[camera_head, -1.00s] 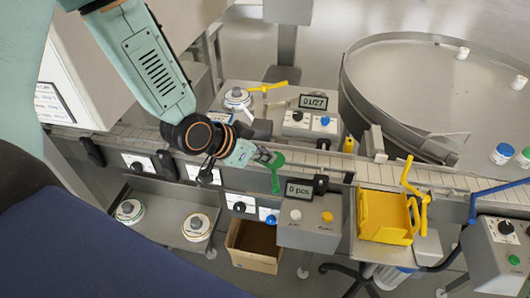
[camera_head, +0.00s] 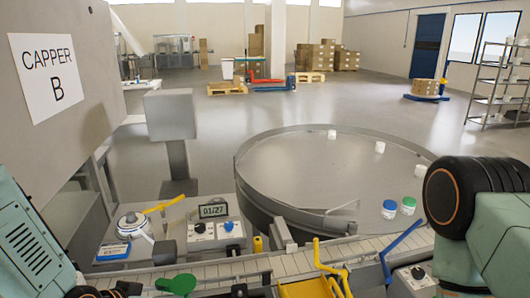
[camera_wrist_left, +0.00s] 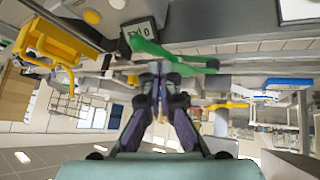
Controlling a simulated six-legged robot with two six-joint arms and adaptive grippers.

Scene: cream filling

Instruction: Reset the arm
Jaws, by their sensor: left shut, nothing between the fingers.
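My left arm comes in at the lower left of the head view, but its fingers are cut off below the frame. In the left wrist view my left gripper (camera_wrist_left: 158,72) is shut and empty. A green lever (camera_wrist_left: 170,56) lies just beyond its fingertips; I cannot tell whether they touch. The green lever also shows at the bottom of the head view (camera_head: 176,284). My right arm's teal and black links fill the right side of the head view, and its gripper is out of sight.
A conveyor (camera_head: 370,247) runs along the bottom of the head view. Behind it stands a round turntable (camera_head: 310,175) with several capped jars. A counter display (camera_head: 213,211) and a yellow bin (camera_head: 305,289) are near the belt. The grey CAPPER B cabinet (camera_head: 85,110) blocks the left.

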